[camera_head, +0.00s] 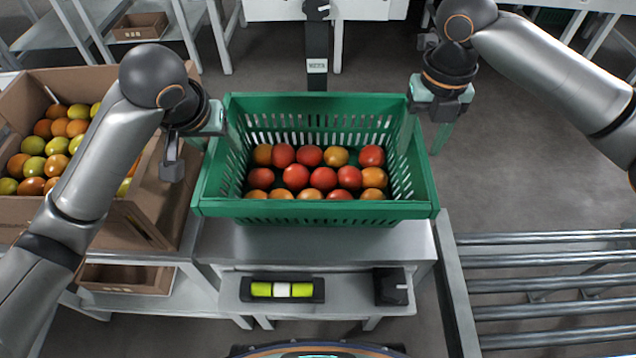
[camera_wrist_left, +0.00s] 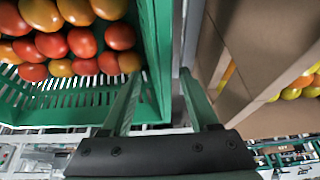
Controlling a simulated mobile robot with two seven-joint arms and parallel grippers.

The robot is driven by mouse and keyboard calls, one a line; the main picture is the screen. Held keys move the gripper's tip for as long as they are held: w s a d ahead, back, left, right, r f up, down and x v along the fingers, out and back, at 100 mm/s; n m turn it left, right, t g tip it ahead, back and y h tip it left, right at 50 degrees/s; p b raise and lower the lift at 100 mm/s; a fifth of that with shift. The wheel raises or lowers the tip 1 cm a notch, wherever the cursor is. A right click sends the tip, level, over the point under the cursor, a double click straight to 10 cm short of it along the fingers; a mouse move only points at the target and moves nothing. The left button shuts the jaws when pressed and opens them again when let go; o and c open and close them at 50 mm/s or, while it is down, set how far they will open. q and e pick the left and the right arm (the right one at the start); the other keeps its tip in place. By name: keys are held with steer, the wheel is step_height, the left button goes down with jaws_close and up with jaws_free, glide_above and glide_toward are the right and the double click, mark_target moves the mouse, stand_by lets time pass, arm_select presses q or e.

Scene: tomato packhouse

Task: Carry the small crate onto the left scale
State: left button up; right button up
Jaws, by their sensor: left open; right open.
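The green crate (camera_head: 315,209) holds several red and orange tomatoes and stands level on a grey stand in the middle of the head view. Its slotted wall also shows in the left wrist view (camera_wrist_left: 152,45). My left gripper (camera_head: 212,135) is open at the crate's left wall, one finger inside and one outside; the wrist view shows its two fingers (camera_wrist_left: 160,85) apart. My right gripper (camera_head: 425,130) is open at the right wall, its fingers on either side of the rim. A dark post with a small display (camera_head: 317,66) rises behind the crate. What lies under the crate is hidden.
A cardboard box (camera_head: 160,195) of mixed tomatoes stands close on the left, beside my left gripper. A roller conveyor (camera_head: 545,285) lies at the right. A shelf (camera_head: 345,300) below the stand holds a black tray (camera_head: 282,290) and a black device (camera_head: 391,287).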

arm_select(q)
steer(key=shift+s+d+f, duration=0.2)
steer(key=shift+s+f, duration=0.1)
steer(key=shift+f, duration=0.4)
arm_select(e)
steer(key=shift+f, duration=0.25)
arm_select(q)
steer(key=shift+w+a+r, duration=0.15)
steer(key=shift+a+r, duration=0.05)
steer(key=shift+r, duration=0.35)
arm_select(e)
steer(key=shift+w+a+f, duration=0.1)
steer(key=shift+w+f, duration=0.1)
steer(key=shift+w, duration=0.15)
arm_select(q)
steer(key=v, duration=0.8)
steer(key=shift+w+r, duration=0.1)
steer(key=shift+w, duration=0.15)
arm_select(e)
steer(key=shift+a+r, duration=0.1)
steer(key=shift+r, duration=0.15)
step_height(320, 180, up, 12)
arm_select(q)
steer(key=shift+r, duration=0.1)
